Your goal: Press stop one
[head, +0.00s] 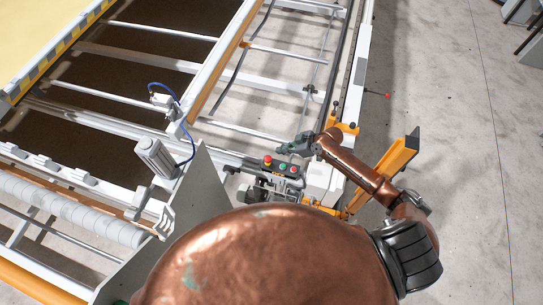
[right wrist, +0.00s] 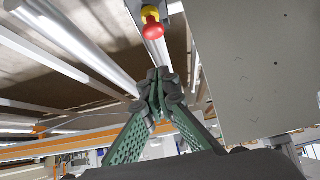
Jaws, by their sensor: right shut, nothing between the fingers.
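A red mushroom stop button on a yellow collar (head: 267,160) sits at the left end of a small dark control box in the head view. The same kind of red button on yellow (right wrist: 152,26) shows at the top of the right wrist view. My right gripper (head: 284,149), with green fingers, is just behind and right of the button in the head view. In the right wrist view my right gripper (right wrist: 160,82) has its fingertips together, empty, below the button in the picture and apart from it. My left gripper is not seen.
A green button (head: 282,168) and another small button (head: 294,169) are on the same box. The long quilting frame (head: 215,60) with rails and rollers fills the left. A grey panel (right wrist: 255,70) stands close on the right in the wrist view.

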